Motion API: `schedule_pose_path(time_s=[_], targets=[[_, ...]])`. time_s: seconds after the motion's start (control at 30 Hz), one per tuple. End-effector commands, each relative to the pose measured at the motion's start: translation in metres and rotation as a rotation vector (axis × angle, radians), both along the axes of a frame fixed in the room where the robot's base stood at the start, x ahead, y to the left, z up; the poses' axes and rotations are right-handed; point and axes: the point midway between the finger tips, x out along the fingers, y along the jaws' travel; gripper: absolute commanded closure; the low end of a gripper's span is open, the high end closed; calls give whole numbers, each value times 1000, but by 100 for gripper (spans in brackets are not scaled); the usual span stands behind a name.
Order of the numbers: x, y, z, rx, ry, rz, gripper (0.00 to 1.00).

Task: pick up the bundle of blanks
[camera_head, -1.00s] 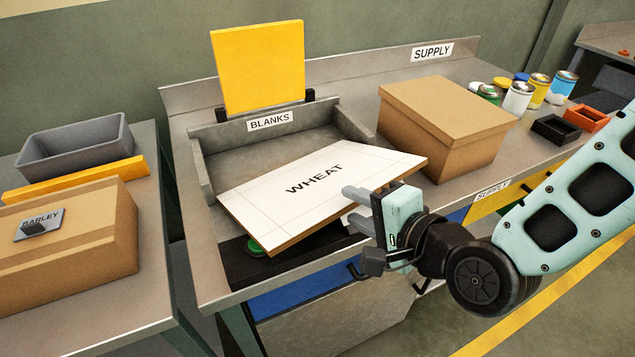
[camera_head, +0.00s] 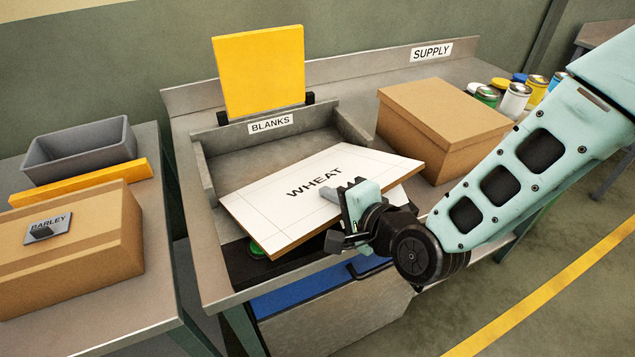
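The bundle of blanks (camera_head: 290,200) is a flat white board-like stack with brown edges, marked WHEAT on top. It lies slanted at the front of the grey bay labelled BLANKS (camera_head: 197,165), its front part over the dark front ledge. My gripper (camera_head: 332,205) is at the bundle's front right edge. One pale finger shows above the top face. The other finger is hidden, and I cannot see whether the fingers press on the bundle. A pale sheet-like corner (camera_head: 396,196) shows behind my gripper.
A closed cardboard box (camera_head: 440,125) stands close to the right of the bay. A yellow panel (camera_head: 260,72) stands behind it. A green button (camera_head: 256,249) is under the bundle's front left corner. The left table holds a BARLEY box (camera_head: 75,255) and a grey bin (camera_head: 80,152).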

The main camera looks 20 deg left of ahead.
Motion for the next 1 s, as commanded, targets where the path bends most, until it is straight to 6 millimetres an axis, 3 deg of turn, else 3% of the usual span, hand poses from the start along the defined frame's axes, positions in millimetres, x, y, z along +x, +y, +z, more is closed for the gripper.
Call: schedule_pose_path(time_s=[0.57,1.0], targets=[[1,0,10,2,-2,-3,100],[1,0,65,4,-4,-2,100]])
